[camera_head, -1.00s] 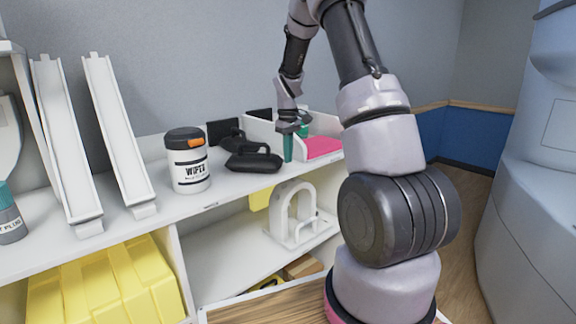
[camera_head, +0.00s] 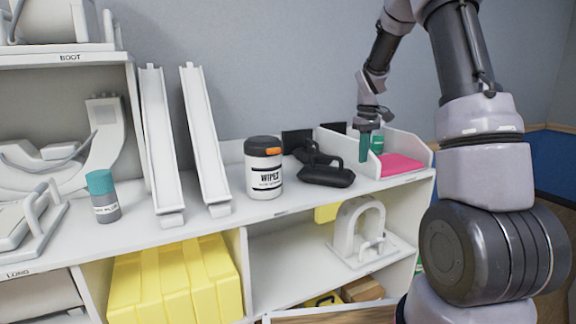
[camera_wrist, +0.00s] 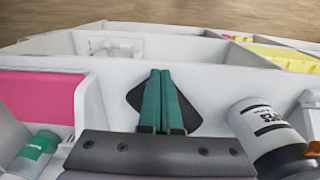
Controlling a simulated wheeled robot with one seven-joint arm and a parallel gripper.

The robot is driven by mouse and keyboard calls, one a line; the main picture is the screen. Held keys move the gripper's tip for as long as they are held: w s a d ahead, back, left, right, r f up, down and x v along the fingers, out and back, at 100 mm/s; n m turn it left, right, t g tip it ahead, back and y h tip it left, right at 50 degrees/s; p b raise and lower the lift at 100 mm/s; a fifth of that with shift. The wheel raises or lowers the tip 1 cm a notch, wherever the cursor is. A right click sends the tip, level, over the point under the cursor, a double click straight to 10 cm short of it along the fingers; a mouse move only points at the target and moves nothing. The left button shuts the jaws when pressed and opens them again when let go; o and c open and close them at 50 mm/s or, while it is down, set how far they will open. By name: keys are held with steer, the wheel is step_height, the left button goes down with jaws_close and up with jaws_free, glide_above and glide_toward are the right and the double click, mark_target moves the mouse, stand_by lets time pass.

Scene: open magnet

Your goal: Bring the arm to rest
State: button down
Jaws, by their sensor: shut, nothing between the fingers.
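My gripper (camera_head: 364,150) hangs with its green fingers pointing down over the right part of the white shelf top, beside a pink pad (camera_head: 400,164). In the wrist view my gripper (camera_wrist: 161,78) shows its two green fingers side by side, shut, with nothing between them. A dark flat shape (camera_wrist: 136,97) shows behind the fingers there; I cannot tell whether they touch it. My arm (camera_head: 487,150) rises on the right of the head view and bends down to the gripper.
A wipes tub (camera_head: 263,168) and a black padded item (camera_head: 326,175) stand left of the gripper. A green-labelled bottle (camera_wrist: 38,150) is close by in the wrist view. White rails (camera_head: 205,135) lean farther left. Yellow blocks (camera_head: 175,283) and a white arch-shaped coil (camera_head: 362,232) sit below.

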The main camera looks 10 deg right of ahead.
steer(key=s+a+r+m+t+y, duration=0.1)
steer(key=s+a+r+m+t, duration=0.15)
steer(key=s+r, duration=0.5)
steer(key=s+a+r+m+t, duration=0.1)
steer(key=s+a+r+m, duration=0.15)
steer(key=s+r, duration=0.5)
steer(key=s+a+r+m+t, duration=0.1)
steer(key=s+a+r, duration=0.1)
steer(key=s, duration=0.5)
steer(key=s+a+r+m+t+y, duration=0.1)
steer(key=s+a+m+t, duration=0.1)
steer(key=s, duration=0.6)
steer(key=shift+r, duration=0.4)
steer(key=shift+t, duration=0.25)
